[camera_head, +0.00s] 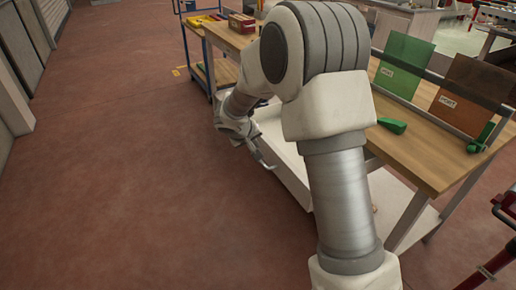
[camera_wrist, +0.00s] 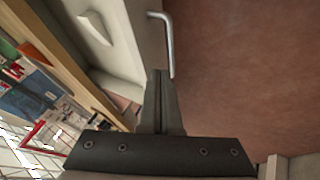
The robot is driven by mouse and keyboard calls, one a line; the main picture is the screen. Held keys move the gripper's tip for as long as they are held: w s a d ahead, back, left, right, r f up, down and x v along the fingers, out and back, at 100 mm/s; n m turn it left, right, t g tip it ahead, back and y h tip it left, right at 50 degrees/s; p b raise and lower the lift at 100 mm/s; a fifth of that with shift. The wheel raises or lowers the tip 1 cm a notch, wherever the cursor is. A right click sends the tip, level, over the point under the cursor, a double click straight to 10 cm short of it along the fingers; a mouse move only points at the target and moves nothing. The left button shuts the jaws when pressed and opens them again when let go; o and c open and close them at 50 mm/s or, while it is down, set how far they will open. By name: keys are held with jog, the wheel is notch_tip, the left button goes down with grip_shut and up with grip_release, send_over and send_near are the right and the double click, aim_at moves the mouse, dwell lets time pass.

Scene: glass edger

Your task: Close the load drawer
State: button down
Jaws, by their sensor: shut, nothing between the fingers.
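The load drawer (camera_head: 285,150) is a pale box at the side of the wooden workbench, sticking out toward the open floor; my arm hides part of it. Its grey bar handle (camera_head: 262,158) is on the floor-facing front. In the wrist view the drawer front (camera_wrist: 149,42) stands out from the bench, with the bent handle (camera_wrist: 168,40) on its outer side. My gripper (camera_wrist: 157,75) is shut and empty, its fingertips close to the drawer front and the handle's lower end. I cannot tell whether they touch. In the head view my gripper is mostly hidden behind my own wrist.
The wooden workbench (camera_head: 430,155) carries a green panel (camera_head: 404,62) and a brown panel (camera_head: 468,92) in a rack, and green clamps (camera_head: 392,125). A blue-framed cart (camera_head: 196,50) stands behind. Red equipment (camera_head: 505,215) is at the right edge. The red-brown floor at left is clear.

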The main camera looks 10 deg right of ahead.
jog(key=b+x, duration=0.1)
jog(key=x, duration=0.9)
jog(key=w+d+p, duration=0.1)
jog(key=w+d, duration=0.1)
jog(key=d, duration=0.5)
jog(key=w+d+p, duration=0.2)
jog(key=d, duration=0.6)
jog(key=w+d+p, duration=0.2)
jog(key=w+d, duration=0.1)
jog(key=d, duration=0.4)
jog(key=shift+d+r, duration=0.15)
jog(key=shift+d, duration=0.1)
jog(key=shift+w+d, duration=0.3)
jog(key=shift+d, duration=0.3)
